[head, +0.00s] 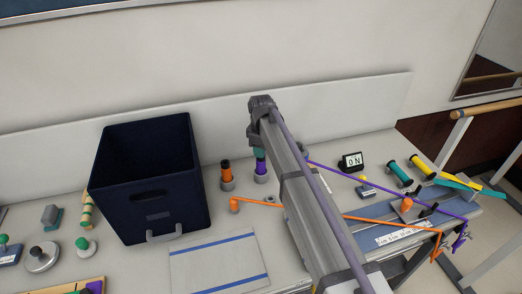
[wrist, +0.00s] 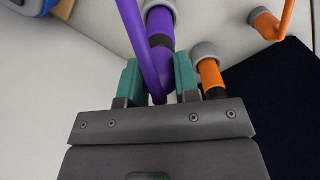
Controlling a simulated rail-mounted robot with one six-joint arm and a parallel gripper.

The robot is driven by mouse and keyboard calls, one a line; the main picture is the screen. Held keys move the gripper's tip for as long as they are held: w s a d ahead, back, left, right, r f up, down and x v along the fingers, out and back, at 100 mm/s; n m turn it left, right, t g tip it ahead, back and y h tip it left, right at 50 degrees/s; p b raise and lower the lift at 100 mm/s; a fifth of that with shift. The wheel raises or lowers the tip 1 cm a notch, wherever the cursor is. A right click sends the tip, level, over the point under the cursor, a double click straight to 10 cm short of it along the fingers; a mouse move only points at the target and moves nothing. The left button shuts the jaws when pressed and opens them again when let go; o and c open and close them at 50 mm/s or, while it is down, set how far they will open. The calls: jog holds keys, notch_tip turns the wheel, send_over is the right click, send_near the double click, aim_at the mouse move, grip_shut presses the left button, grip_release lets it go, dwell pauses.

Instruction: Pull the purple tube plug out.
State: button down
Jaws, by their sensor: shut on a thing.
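The purple tube plug (wrist: 162,64) is an elbow-shaped end between my green fingertips in the wrist view. My gripper (wrist: 159,80) is shut on it. A black band and a purple stub (wrist: 159,21) sit in line with the plug, with a grey collar beyond. No clear gap shows between plug and stub. In the head view, the purple stub (head: 261,166) stands upright in a grey base below my gripper (head: 259,151); my arm hides most of the plug. The purple tube (head: 387,192) runs right from behind my arm.
An orange stub (head: 226,172) stands left of the purple one. An orange elbow (head: 234,204) is in front. A dark blue bin (head: 152,190) stands to the left. An ON sign (head: 352,161) and coloured handles (head: 397,173) are at right. The back wall is close behind.

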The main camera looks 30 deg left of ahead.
jog(key=shift+r+p, duration=1.1)
dwell(0.4)
jog(key=shift+r+p, duration=1.4)
notch_tip(320, 180, up, 3)
jog(key=p, duration=0.3)
jog(key=shift+r, duration=0.1)
